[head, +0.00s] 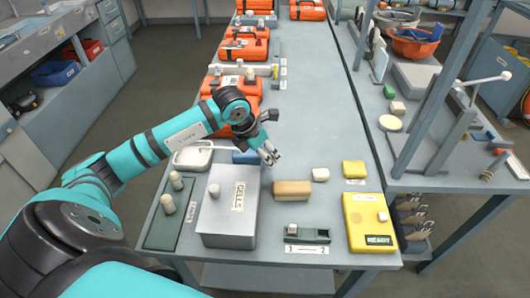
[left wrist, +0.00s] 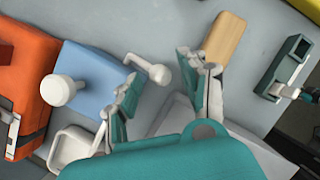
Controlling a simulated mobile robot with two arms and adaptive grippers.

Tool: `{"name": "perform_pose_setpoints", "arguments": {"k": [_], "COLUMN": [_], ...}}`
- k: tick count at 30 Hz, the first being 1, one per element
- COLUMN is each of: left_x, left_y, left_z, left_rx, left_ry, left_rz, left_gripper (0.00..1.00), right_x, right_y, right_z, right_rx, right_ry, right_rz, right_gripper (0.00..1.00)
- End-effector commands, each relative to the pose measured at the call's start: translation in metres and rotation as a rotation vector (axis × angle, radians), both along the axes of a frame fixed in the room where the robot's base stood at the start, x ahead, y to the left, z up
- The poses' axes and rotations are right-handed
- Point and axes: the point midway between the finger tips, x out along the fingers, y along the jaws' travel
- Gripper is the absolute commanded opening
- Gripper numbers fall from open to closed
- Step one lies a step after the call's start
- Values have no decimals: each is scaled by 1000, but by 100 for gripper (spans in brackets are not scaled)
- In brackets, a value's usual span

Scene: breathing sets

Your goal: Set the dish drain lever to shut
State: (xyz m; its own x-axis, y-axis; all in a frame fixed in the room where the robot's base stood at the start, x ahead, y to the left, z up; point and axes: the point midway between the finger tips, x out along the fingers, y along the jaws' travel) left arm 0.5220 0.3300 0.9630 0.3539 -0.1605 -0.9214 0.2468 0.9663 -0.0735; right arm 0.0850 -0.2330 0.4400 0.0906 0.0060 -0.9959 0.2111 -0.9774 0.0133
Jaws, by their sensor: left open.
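My left gripper (head: 270,154) is open and empty above the bench, just right of a blue block (head: 243,157). In the left wrist view the open fingers (left wrist: 165,88) point toward a small white lever-like piece (left wrist: 148,67) with a round end, beside the blue block (left wrist: 88,75). I cannot tell for sure that this piece is the drain lever, or which setting it is at. A white knob (left wrist: 58,90) stands on the blue block. A white-rimmed dish (head: 192,157) lies left of the block, partly behind my arm; it also shows in the left wrist view (left wrist: 75,146).
A grey metal box (head: 228,215), a tan block (head: 292,190), a green device (head: 306,234) and a yellow unit (head: 368,222) stand on the near bench. Orange cases (head: 243,48) line the back. A shelf frame (head: 425,120) stands at right.

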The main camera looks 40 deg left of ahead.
Motion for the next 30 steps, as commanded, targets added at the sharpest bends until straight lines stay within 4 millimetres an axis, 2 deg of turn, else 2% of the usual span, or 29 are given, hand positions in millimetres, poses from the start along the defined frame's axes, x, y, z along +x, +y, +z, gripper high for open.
{"name": "perform_pose_setpoints", "arguments": {"k": [5,6,15,16,30], "left_x": [0,0,0,0,1], "left_y": [0,0,0,0,1], "left_z": [0,0,0,0,2], "left_rx": [0,0,0,0,-7], "left_ry": [0,0,0,0,10], "left_rz": [0,0,0,0,1], "left_gripper": [44,41,2,0,0], "right_x": [0,0,0,0,0], "right_y": [2,2,0,0,-4], "right_z": [0,0,0,0,1], "right_rx": [2,2,1,0,-5], "right_ry": [0,0,0,0,0], "right_rz": [-1,-1,0,0,3], "right_gripper": [0,0,0,0,0]}}
